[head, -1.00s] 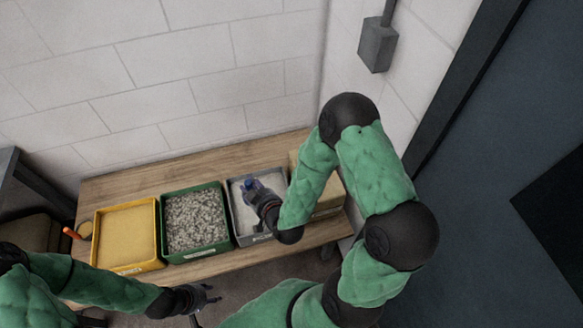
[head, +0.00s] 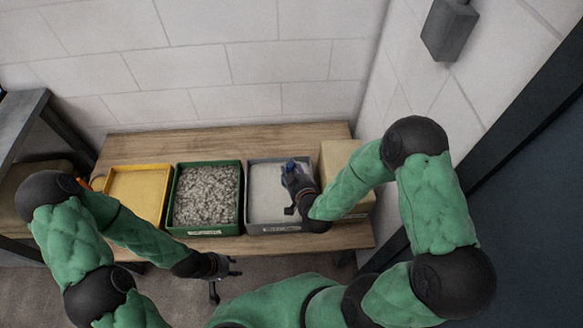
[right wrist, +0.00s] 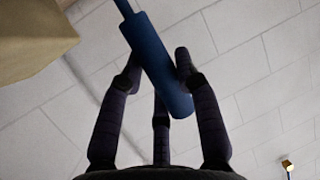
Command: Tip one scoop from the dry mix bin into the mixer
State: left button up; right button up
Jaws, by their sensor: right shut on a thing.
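My right gripper (head: 292,178) is over the grey bin (head: 280,229) of pale powder. In the right wrist view its dark fingers are closed around a blue cylindrical handle (right wrist: 158,68), with a thinner blue shaft running out of the top of the picture. In the head view only a bit of blue (head: 291,164) shows at the fingers; the scoop's head is not visible. My left gripper (head: 236,267) is open and empty in front of the table's front edge. The bin labels are too small to read. No mixer is in view.
A green bin (head: 206,230) of grey gravel and a yellow bin (head: 138,168) of sand stand left of the grey bin on the wooden table (head: 230,142). A cardboard box (head: 343,155) stands close on its right. A wall is behind; a grey wall box (head: 450,30) hangs upper right.

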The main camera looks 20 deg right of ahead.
jog(key=shift+w+a+r, duration=0.1)
jog(key=shift+w+r, duration=0.1)
jog(key=shift+r, duration=0.15)
notch_tip(320, 180, down, 14)
jog(key=r+b, duration=0.1)
jog(key=b, duration=1)
jog(key=shift+w+a+p, duration=0.75)
jog(key=shift+w+a, duration=0.25)
jog(key=shift+a, duration=2.4)
jog(key=d+r+p, duration=0.1)
jog(key=r+p, duration=0.5)
jog(key=r, duration=0.1)
jog(key=s+d+r+p, duration=0.1)
jog(key=d+r+p, duration=0.1)
jog(key=r+p, duration=0.3)
jog(key=shift+d+r+p, duration=0.25)
jog(key=shift+r+p, duration=0.15)
jog(key=shift+r, duration=1.15)
